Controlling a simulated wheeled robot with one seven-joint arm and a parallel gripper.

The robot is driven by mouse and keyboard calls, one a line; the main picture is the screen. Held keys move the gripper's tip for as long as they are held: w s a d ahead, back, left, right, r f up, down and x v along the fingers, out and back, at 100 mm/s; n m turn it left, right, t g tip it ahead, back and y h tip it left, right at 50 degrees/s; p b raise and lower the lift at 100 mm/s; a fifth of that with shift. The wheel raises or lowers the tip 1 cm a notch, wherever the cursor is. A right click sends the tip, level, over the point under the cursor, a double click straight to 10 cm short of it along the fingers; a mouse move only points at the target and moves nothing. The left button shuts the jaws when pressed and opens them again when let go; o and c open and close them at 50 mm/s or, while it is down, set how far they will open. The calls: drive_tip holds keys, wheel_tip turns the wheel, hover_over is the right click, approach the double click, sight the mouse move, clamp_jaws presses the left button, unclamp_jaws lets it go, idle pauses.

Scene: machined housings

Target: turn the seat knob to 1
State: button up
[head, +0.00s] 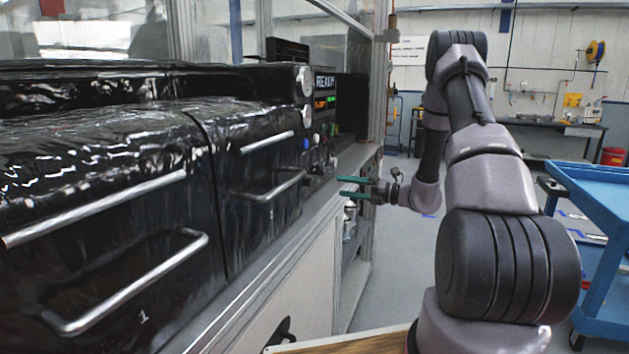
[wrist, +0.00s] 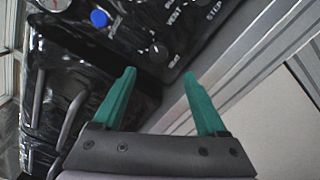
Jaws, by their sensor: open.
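A round dark knob (wrist: 158,52) with a light mark shows on the black control panel in the wrist view. It lies just beyond my fingertips, and its small label is too blurred to read surely as the seat knob. A second dark knob (wrist: 201,2) is cut by the top edge, near the words VENT and STEP. My gripper (wrist: 159,73) has its two green fingers spread, with nothing between them. In the head view my gripper (head: 354,188) is in front of the right end of the black machine, apart from the panel. The knob's setting cannot be read.
A blue button (wrist: 99,18) sits left of the knob. Metal bar handles (head: 270,186) stick out from the black machine (head: 90,150). A lit display (head: 325,82) is above the panel. A pale ledge (head: 345,165) runs below. A blue cart (head: 600,205) stands at right.

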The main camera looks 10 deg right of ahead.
sight(312, 182)
drive_tip(key=x, duration=1)
drive_tip(key=shift+a, duration=0.2)
clamp_jaws()
drive_tip(key=shift+n, duration=0.4)
drive_tip(key=n, duration=0.5)
drive_tip(key=shift+d, duration=0.1)
drive_tip(key=n, duration=0.6)
unclamp_jaws()
